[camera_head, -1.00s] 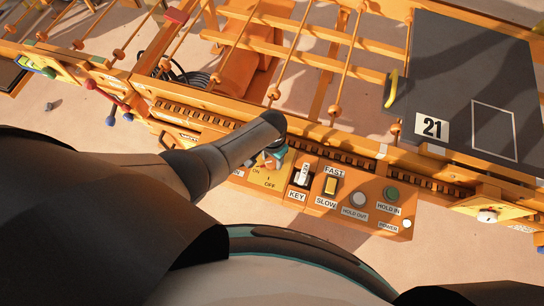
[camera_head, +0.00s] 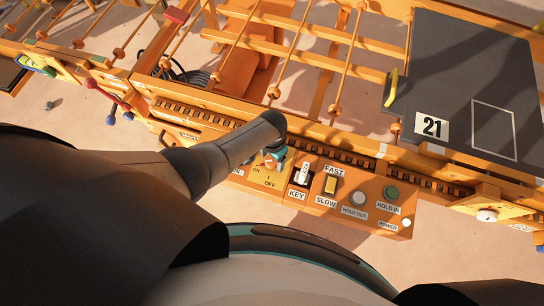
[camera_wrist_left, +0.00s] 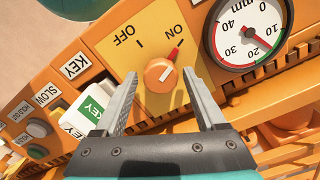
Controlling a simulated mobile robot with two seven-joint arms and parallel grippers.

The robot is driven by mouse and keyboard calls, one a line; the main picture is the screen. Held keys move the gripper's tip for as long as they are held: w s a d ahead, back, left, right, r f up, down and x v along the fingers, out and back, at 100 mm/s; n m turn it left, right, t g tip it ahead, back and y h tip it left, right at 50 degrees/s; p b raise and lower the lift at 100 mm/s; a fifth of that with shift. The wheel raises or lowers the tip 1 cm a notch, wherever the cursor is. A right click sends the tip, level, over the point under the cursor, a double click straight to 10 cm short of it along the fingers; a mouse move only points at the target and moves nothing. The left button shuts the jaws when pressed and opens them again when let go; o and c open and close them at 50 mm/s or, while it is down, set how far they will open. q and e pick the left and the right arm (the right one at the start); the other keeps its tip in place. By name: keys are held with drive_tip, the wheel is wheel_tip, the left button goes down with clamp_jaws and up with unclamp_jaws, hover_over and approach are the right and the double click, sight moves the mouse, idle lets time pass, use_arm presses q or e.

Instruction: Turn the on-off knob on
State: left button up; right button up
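The on-off knob (camera_wrist_left: 159,76) is round and orange, on a yellow plate (camera_wrist_left: 128,58) marked OFF and ON. In the left wrist view its pale line and red tip point toward ON. My left gripper (camera_wrist_left: 163,95) is open, with one grey finger on each side of the knob's near side; I see gaps between the fingers and the knob. In the head view my left gripper (camera_head: 274,158) is over the yellow plate and mostly hides the knob. My right gripper is not in view.
A gauge (camera_wrist_left: 246,32) stands close to the right finger. A white-green KEY switch (camera_wrist_left: 88,110) is close to the left finger. The FAST/SLOW switch (camera_head: 330,185) and HOLD OUT button (camera_head: 358,199) lie farther along the orange box. A black board (camera_head: 455,60) marked 21 is beyond.

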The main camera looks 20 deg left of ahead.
sight(272, 161)
use_arm(q)
drive_tip(key=shift+o, duration=0.5)
drive_tip(key=shift+w, duration=0.1)
drive_tip(key=shift+r, duration=0.25)
wheel_tip(272, 161, up, 15)
drive_tip(key=p, duration=0.7)
drive_tip(key=shift+p, duration=0.3)
drive_tip(key=shift+f, duration=0.1)
